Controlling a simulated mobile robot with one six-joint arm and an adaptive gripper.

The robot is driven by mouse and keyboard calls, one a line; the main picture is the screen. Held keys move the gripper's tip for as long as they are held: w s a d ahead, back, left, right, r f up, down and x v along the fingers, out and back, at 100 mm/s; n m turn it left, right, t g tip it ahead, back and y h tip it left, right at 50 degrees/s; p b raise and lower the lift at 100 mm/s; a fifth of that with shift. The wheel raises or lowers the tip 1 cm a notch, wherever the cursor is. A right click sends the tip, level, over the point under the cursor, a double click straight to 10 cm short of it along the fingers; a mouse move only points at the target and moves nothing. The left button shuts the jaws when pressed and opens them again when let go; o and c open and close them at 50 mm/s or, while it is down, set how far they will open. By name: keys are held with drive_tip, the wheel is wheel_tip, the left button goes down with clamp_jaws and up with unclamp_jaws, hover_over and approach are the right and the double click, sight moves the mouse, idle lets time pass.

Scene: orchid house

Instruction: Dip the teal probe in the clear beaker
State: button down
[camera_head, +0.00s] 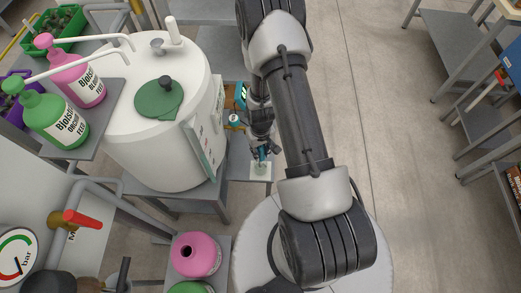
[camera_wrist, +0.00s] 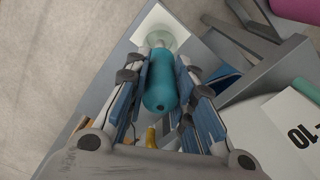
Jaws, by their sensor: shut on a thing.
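The teal probe (camera_wrist: 160,88) is held between the fingers of my gripper (camera_wrist: 161,66), which is shut on it. In the head view the probe (camera_head: 263,152) points downward below my gripper (camera_head: 262,143). The clear beaker (camera_wrist: 151,44) stands on a white square at the far end of the probe. It also shows small in the head view (camera_head: 259,167), right under the probe. The probe's far end overlaps the beaker's round mouth. How deep its tip reaches is hidden by the probe body.
A large white tank (camera_head: 150,140) with a green lid stands left of my arm. Pink (camera_head: 78,75) and green (camera_head: 52,115) pump bottles stand on a shelf beside it. The grey bench (camera_head: 262,186) under the beaker is narrow.

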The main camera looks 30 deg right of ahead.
sight(261, 147)
drive_tip(key=shift+f, duration=0.1)
drive_tip(key=shift+f+b, duration=1.15)
drive_tip(key=shift+f, duration=0.5)
drive_tip(key=shift+r, duration=0.2)
drive_tip(key=shift+r+p, duration=3)
drive_tip(key=shift+r, duration=1.1)
